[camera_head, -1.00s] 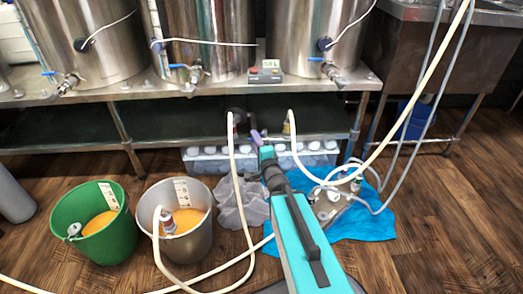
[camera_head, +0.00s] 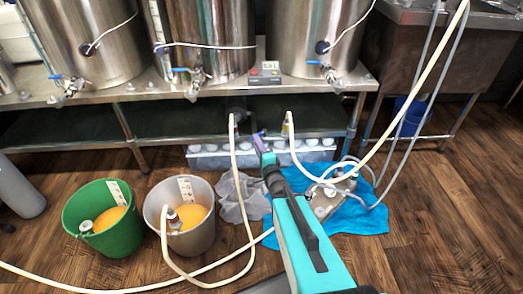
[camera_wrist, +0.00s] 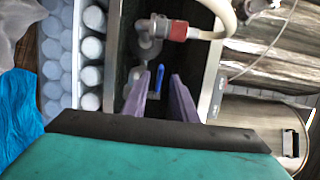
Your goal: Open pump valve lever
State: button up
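The blue valve lever (camera_wrist: 160,74) shows in the wrist view, just beyond and between my fingertips, with a visible gap to the right finger. The metal pump fitting (camera_wrist: 150,45) beside it carries a red hose coupling (camera_wrist: 178,31). My gripper (camera_wrist: 166,77) has purple fingers that stand apart with nothing between them. In the head view my gripper (camera_head: 257,138) reaches under the metal shelf, near the hose ends. The lever itself cannot be made out there, and the pump body lies in shadow.
A metal shelf (camera_head: 220,91) with steel tanks (camera_head: 205,35) stands above my gripper. A crate of white-capped bottles (camera_head: 305,154) is below. Cream hoses (camera_head: 238,190) hang on both sides of my arm. Green (camera_head: 82,240) and grey (camera_head: 160,240) buckets stand at left, a blue cloth (camera_head: 365,220) at right.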

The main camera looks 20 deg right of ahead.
jog(key=shift+s+a+p, duration=0.15)
jog(key=shift+s+p, duration=1.2)
jog(key=shift+p, duration=0.3)
jog(key=shift+s+a+p, duration=0.15)
jog(key=shift+s+p, duration=1.15)
jog(key=shift+p, duration=0.35)
